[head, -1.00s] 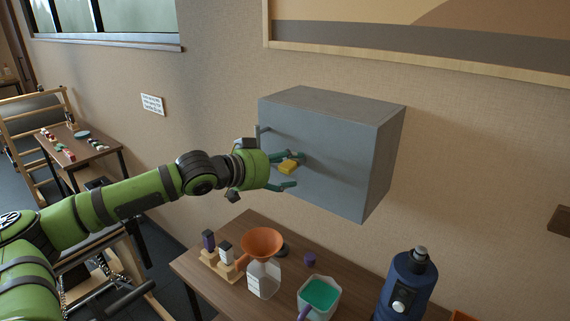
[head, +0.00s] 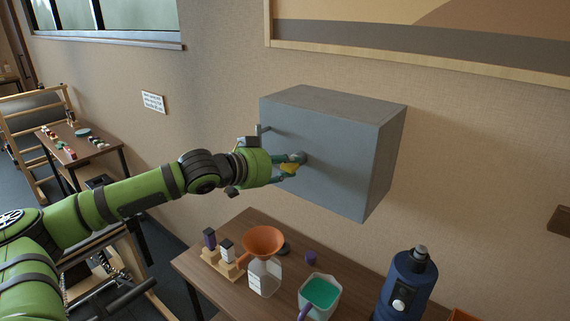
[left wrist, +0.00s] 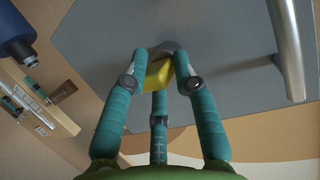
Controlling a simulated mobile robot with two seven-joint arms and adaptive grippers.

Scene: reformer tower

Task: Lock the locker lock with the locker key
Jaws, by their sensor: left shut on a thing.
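The grey locker (head: 345,165) is mounted on the wall, its door facing left with a handle (head: 264,130) near the door's left edge. The handle is large at the right in the left wrist view (left wrist: 287,48). The yellow locker key (head: 291,168) is at the door face, at the round lock (head: 303,157). My left gripper (head: 296,164) is shut on the key; the left wrist view shows the fingers closed around its yellow head (left wrist: 158,76). The fingers and key hide most of the lock, so I cannot tell how far in the key sits. My right gripper is not in view.
Below the locker a wooden table (head: 240,285) holds an orange funnel (head: 263,240) on a bottle, a jug with green contents (head: 319,293), small bottles on a stand (head: 222,255) and a blue flask (head: 406,285).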

